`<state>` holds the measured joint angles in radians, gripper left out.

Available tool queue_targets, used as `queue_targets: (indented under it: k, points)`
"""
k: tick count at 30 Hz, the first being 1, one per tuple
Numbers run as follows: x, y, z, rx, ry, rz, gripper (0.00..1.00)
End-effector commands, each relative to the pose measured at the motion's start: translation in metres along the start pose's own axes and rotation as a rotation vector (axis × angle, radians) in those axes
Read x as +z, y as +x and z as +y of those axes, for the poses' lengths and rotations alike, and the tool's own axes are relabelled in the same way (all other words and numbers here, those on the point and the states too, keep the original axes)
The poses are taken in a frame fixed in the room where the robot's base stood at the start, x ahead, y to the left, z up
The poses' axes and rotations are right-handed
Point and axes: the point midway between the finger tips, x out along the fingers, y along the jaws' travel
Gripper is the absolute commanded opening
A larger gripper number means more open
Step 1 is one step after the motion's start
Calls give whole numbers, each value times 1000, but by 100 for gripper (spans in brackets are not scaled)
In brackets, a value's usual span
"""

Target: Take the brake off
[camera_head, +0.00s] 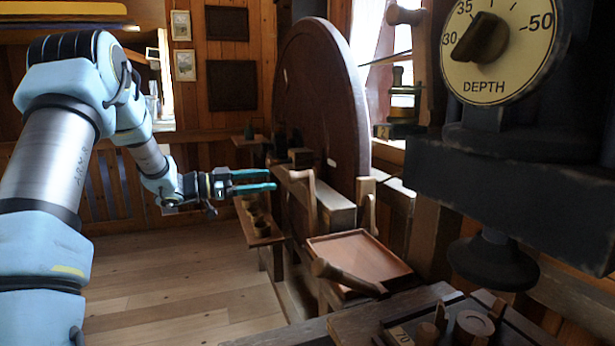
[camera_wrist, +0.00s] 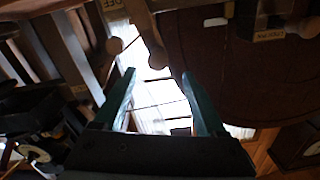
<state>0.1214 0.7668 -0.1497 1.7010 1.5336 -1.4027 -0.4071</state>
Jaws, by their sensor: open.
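My gripper (camera_head: 272,180) is open and empty, reaching right toward the wooden machine with the large dark wheel (camera_head: 325,100). Its fingertips end beside an upright wooden lever (camera_head: 312,200) in front of the wheel; I cannot tell whether they touch. In the wrist view, the gripper (camera_wrist: 158,75) frames a bright window, with nothing between the fingers. A wooden bar (camera_wrist: 145,35) with a rounded end shows just beyond them, and the wheel (camera_wrist: 225,75) fills the right side. No brake label is readable, so I cannot tell which lever is the brake.
A wooden tray (camera_head: 405,275) and a slanted handle (camera_head: 345,276) lie below right of my gripper. A shelf with small cups (camera_head: 258,228) is below it. A dark drill head with a depth dial (camera_head: 500,45) hangs at right. Floor at left is clear.

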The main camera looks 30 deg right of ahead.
Motion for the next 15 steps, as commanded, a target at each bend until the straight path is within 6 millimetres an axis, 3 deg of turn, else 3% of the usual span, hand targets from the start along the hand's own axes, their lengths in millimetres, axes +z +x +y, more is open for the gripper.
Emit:
queue_targets:
  k: [5, 15]
  points:
    - [-2, 12, 2, 18, -2, 11, 74]
    - [-4, 72, 3, 17, -2, 10, 74]
